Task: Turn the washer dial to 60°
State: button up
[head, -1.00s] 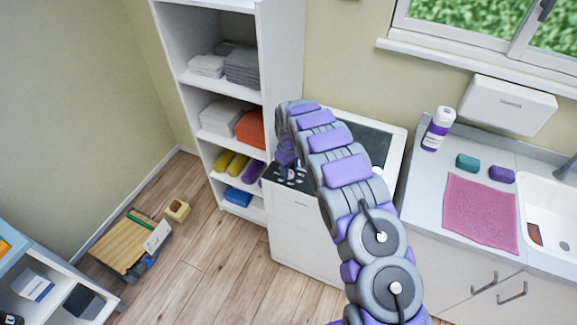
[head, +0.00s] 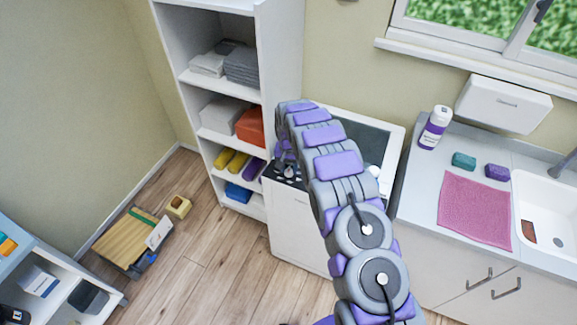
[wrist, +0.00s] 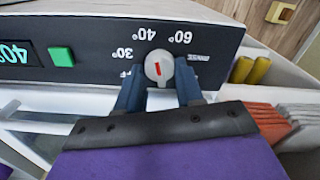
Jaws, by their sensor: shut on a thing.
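The white washer (head: 300,228) stands between the tall shelf and the sink counter, partly hidden by my arm. In the wrist view its black control panel (wrist: 85,22) appears upside down. The round grey-white dial (wrist: 159,66) has a red mark pointing roughly toward the 40° label. Printed labels 30°, 40°, 60° and RINSE surround it. The panel's display (wrist: 14,52) reads 40°, beside a green button (wrist: 61,57). My gripper (wrist: 159,88) is shut on the dial, with one dark blue finger on each side. In the head view the dial is not clearly visible behind my gripper.
A white shelf (head: 282,60) with towels and boxes stands left of the washer. A counter (head: 425,190) with a bottle (head: 434,128), pink cloth (head: 475,208) and sink is on the right.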

aim_at(288, 170)
jog(key=m, duration=0.3)
jog(key=shift+s+m+p, duration=0.1)
jog(key=shift+m+p, duration=0.2)
jog(key=shift+m, duration=0.1)
jog(key=shift+m+p, duration=0.4)
jog(key=shift+m, duration=1.5)
jog(key=shift+a, duration=0.1)
jog(key=o, duration=1)
jog(key=shift+a, duration=0.1)
jog(key=shift+o, duration=0.2)
jog(key=shift+r, duration=0.55)
notch_tip(288, 170, up, 16)
jog(key=p, duration=0.1)
